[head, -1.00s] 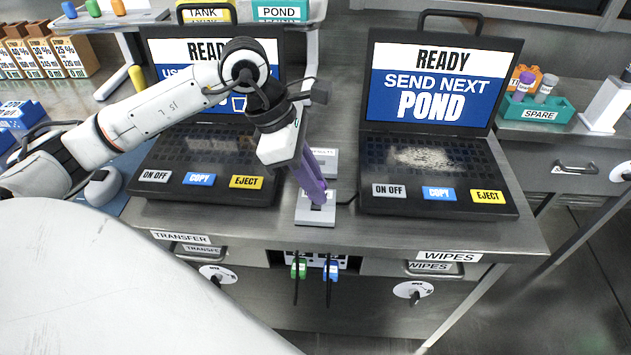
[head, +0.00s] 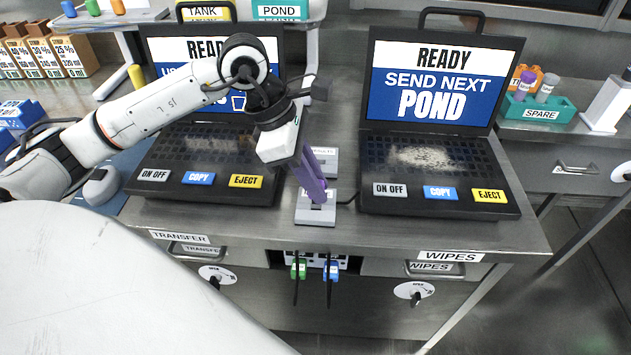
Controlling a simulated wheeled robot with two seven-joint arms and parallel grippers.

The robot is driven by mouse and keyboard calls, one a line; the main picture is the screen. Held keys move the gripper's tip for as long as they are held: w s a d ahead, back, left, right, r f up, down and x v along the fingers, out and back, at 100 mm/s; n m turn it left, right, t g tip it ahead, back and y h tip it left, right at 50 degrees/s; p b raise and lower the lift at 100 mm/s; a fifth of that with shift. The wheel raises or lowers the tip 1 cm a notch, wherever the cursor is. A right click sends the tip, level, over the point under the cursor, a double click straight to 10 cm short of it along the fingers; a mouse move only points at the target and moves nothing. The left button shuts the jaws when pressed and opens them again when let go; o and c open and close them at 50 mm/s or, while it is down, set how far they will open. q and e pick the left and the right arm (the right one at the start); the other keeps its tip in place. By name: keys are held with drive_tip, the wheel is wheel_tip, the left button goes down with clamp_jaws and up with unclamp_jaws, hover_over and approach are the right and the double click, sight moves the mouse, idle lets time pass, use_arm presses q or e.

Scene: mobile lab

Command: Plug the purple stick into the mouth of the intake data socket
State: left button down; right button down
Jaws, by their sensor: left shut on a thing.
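My left gripper (head: 318,192) points down over the front grey socket block (head: 315,216) between the two laptops. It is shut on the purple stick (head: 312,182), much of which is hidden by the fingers. The stick's lower end is at the dark opening of this block; I cannot tell whether it is inside or just above. The block's label is mostly covered. A second grey socket block (head: 325,155) sits right behind, partly hidden by the gripper. My right gripper is not in view.
The left laptop (head: 205,187) and right laptop (head: 440,200) flank the sockets closely. Green (head: 299,271) and blue (head: 331,271) plugs hang below the front edge. A teal SPARE rack (head: 540,114) with vials stands at right. The bench strip before the laptops is clear.

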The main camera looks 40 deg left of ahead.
use_arm(q)
drive_tip(key=shift+f, duration=0.15)
drive_tip(key=shift+f+b, duration=0.35)
drive_tip(key=shift+b, duration=0.1)
drive_tip(key=shift+f+b, duration=0.85)
drive_tip(key=shift+f, duration=0.1)
drive_tip(key=c, duration=1.6)
unclamp_jaws()
